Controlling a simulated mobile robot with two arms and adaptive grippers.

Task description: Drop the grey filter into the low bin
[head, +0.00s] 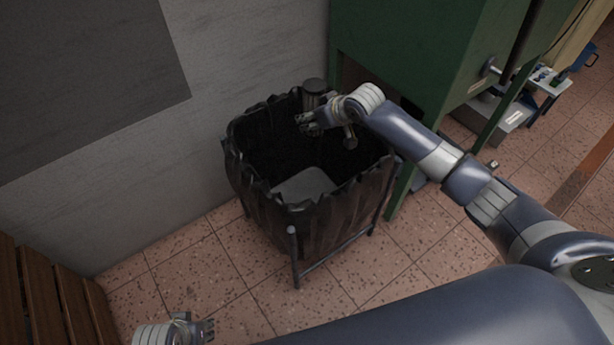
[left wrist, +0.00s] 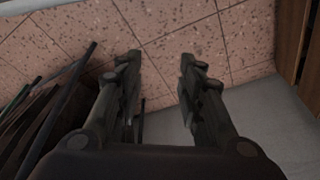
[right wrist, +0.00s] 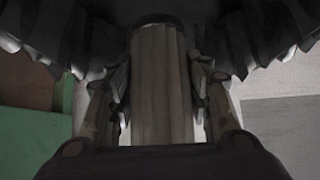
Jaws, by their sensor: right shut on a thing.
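The grey filter is a pleated cylinder with a dark end cap; it fills the middle of the right wrist view (right wrist: 162,85). In the head view the filter (head: 314,90) shows at the back rim of the bin. My right gripper (head: 306,121) is shut on it, with a finger on each side. The low bin (head: 318,222) is a dark bag-lined basket on a metal frame, with a pale patch at its bottom. The right gripper is over the bin's back part. My left gripper (left wrist: 160,65) is open and empty; it also shows at the bottom of the head view (head: 208,330).
A green cabinet (head: 400,45) on legs stands right of the bin. A grey wall (head: 240,60) is behind it. A slatted wooden piece (head: 45,295) is at lower left. Tiled floor (head: 185,265) is clear in front of the bin.

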